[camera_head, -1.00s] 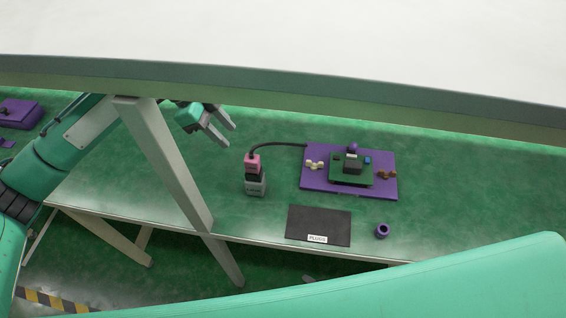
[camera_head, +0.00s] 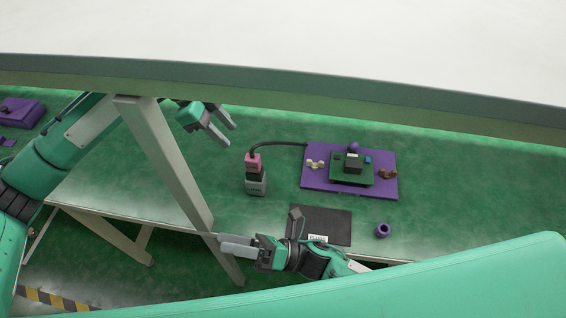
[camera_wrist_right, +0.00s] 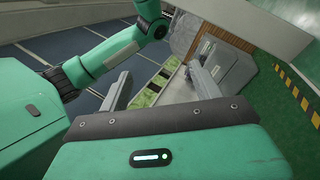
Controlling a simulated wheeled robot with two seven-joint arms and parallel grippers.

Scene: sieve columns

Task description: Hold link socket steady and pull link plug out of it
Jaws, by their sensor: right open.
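The link plug (camera_head: 253,161), a pink block with a black cable, sits upright on top of the grey and black link socket (camera_head: 256,186) on the green table in the head view. My left gripper (camera_head: 229,136) is open and empty, above and to the left of the plug in the picture, apart from it. My right gripper (camera_head: 221,244) is open and empty, low in the picture near the table's front edge, below the socket. In the right wrist view its fingers (camera_wrist_right: 159,72) stand wide apart with nothing between; plug and socket do not show there.
A purple board (camera_head: 314,185) with a green circuit board (camera_head: 365,182) lies right of the socket; the cable runs to it. A labelled black mat (camera_head: 335,226) and a purple ring (camera_head: 382,231) lie in front. A grey post (camera_head: 165,160) crosses the view at left.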

